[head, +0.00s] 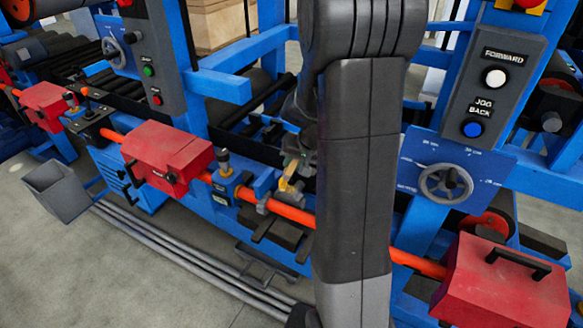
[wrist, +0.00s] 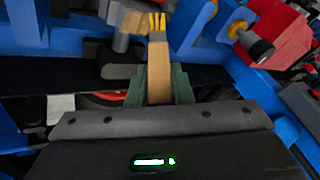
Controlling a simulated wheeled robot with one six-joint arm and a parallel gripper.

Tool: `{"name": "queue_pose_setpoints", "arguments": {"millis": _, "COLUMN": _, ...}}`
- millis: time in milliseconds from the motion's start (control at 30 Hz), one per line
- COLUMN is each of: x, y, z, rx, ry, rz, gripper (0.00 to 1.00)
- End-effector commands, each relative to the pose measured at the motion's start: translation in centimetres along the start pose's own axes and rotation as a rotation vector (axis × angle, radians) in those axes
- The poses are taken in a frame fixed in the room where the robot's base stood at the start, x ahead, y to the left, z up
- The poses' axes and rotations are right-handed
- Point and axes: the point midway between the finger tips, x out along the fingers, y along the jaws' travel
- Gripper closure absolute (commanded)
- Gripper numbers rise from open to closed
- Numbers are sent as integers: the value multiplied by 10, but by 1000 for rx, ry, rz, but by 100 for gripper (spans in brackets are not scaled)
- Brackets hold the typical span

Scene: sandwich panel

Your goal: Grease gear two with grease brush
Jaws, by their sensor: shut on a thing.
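My gripper (wrist: 158,86) is shut on the grease brush (wrist: 158,70), with green fingers on both sides of its flat wooden handle. The yellow bristles (wrist: 157,22) point away from me, close to a grey metal part at the top of the wrist view. Whether they touch it I cannot tell. In the head view a small yellow-tan piece, seemingly the brush (head: 287,184), shows just left of my arm, above the orange shaft (head: 292,213). My arm hides most of the gripper there. I cannot make out gear two for certain.
Red covers (head: 168,152) sit along the orange shaft, another (head: 503,282) at the lower right. A black-topped fitting (head: 223,163) stands near the brush. A handwheel (head: 445,182) and a button panel (head: 488,85) are at right. A grey bin (head: 58,190) hangs at left.

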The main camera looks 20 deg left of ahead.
Motion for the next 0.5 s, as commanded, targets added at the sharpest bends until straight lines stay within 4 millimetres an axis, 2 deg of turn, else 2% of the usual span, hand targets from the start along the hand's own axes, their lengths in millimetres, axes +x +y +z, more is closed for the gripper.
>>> {"name": "queue_pose_setpoints", "arguments": {"millis": 500, "x": -44, "y": -7, "z": -21, "rx": 5, "ry": -1, "rz": 2, "gripper": 100}}
